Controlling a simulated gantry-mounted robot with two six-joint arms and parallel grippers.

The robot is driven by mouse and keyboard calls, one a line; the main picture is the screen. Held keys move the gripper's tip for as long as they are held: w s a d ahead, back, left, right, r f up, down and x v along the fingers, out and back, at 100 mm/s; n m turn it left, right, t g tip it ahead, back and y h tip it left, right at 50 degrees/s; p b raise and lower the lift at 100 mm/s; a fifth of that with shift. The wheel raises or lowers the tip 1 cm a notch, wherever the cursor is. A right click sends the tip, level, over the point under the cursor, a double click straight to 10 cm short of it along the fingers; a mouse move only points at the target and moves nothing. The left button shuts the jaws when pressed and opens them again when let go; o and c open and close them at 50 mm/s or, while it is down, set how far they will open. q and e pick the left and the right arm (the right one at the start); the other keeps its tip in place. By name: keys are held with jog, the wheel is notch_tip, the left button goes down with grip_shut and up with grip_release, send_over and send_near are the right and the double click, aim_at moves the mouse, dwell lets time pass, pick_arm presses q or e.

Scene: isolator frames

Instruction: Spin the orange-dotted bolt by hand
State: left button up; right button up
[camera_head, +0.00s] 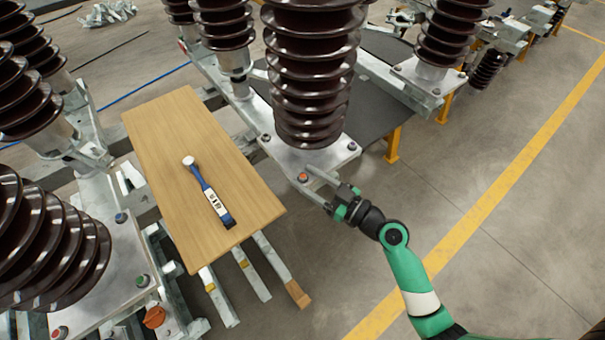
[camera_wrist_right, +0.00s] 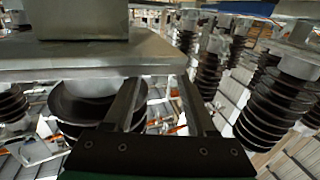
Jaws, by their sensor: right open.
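The orange-dotted bolt (camera_head: 303,177) sits at the near corner of the grey metal base plate (camera_head: 285,152) under the middle insulator. My right gripper (camera_head: 312,184) reaches in from the lower right, with its fingers at this corner, close around or beside the bolt; I cannot tell whether they touch it. In the right wrist view the two dark fingers (camera_wrist_right: 158,82) are apart with nothing seen held between them. The metal plate (camera_wrist_right: 90,55) fills the upper left there, and the bolt cannot be made out. My left gripper is not in view.
A wooden board (camera_head: 160,150) with a blue-handled tool (camera_head: 207,190) lies to the left. Ribbed brown insulators (camera_head: 312,75) stand around. A blue-dotted bolt (camera_head: 121,217) and a green-dotted bolt (camera_head: 142,280) are on the left plate. Floor right of my arm is clear.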

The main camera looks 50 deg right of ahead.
jog(key=shift+w+a, duration=0.1)
jog(key=shift+w, duration=0.8)
grip_shut()
